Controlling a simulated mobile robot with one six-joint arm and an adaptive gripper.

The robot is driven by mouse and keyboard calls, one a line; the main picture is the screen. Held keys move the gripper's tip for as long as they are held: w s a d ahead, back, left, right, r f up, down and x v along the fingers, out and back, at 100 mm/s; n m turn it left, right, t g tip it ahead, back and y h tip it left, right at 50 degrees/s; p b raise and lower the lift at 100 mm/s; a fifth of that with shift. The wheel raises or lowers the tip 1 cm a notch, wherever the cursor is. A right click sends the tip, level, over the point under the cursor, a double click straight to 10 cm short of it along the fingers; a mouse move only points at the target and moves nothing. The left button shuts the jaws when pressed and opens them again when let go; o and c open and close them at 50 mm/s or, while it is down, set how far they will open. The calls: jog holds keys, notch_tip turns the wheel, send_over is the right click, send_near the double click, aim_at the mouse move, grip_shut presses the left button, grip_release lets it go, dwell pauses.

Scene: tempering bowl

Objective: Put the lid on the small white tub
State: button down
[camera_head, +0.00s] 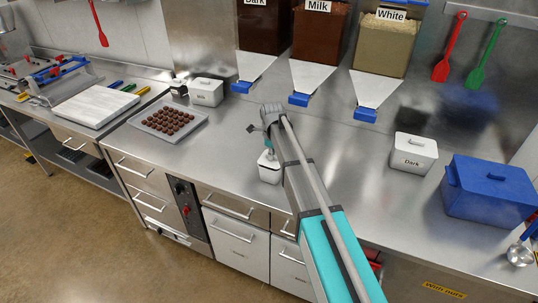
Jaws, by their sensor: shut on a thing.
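The small white tub (270,174) stands on the steel counter near its front edge, left of my arm. My gripper (268,152) points down right over the tub, at the end of my grey and teal arm. It is shut on a small pale thing that looks like the lid (266,158), at the top of the tub. The view is too small to tell whether the lid touches the rim or is level. My arm hides part of the tub's right side.
A tray of chocolates (147,124) and a lidded white tub (206,92) are to the left. Dispensers with blue spouts (366,114) hang behind. Counter around the small tub is clear.

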jog(key=shift+f, duration=0.3)
jog(key=c, duration=0.7)
grip_release()
jog(key=shift+r, duration=0.25)
notch_tip(320, 180, up, 12)
jog(key=p, duration=1.2)
jog(key=shift+r, duration=0.15)
